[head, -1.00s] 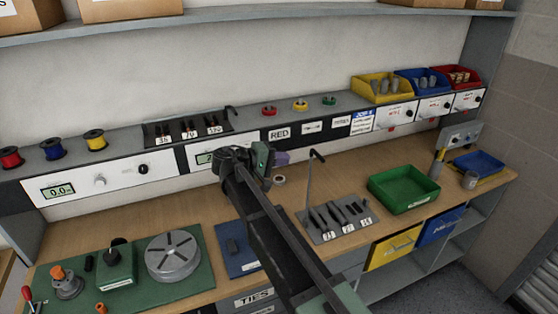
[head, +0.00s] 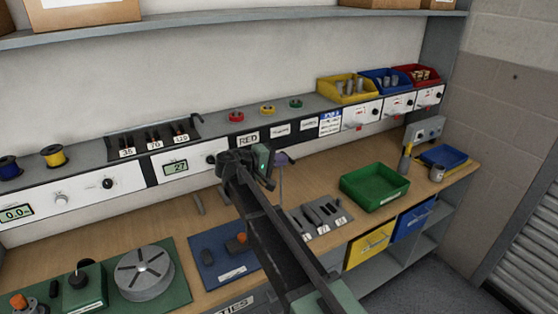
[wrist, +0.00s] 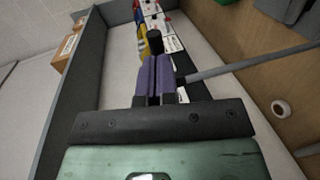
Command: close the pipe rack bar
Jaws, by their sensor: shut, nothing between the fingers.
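The pipe rack (head: 340,219) is a grey tray with dark slots and number labels on the bench. Its bar (head: 281,183) is a thin grey rod standing up at the rack's left end, so the bar is raised. My gripper (head: 281,159) has purple fingers, shut and empty, at the bar's upper end. In the wrist view the bar (wrist: 245,62) runs in from the right to a dark end beside the fingers (wrist: 155,80). A black knob (wrist: 155,42) shows just beyond the fingertips. I cannot tell whether the fingers touch the bar.
A green bin (head: 375,188) stands right of the rack. A blue mat (head: 222,258) with an orange-tipped part lies left of my arm. A second rack (head: 150,138) is on the ledge behind. A white ring (wrist: 281,108) lies on the bench. My arm hides part of the bench.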

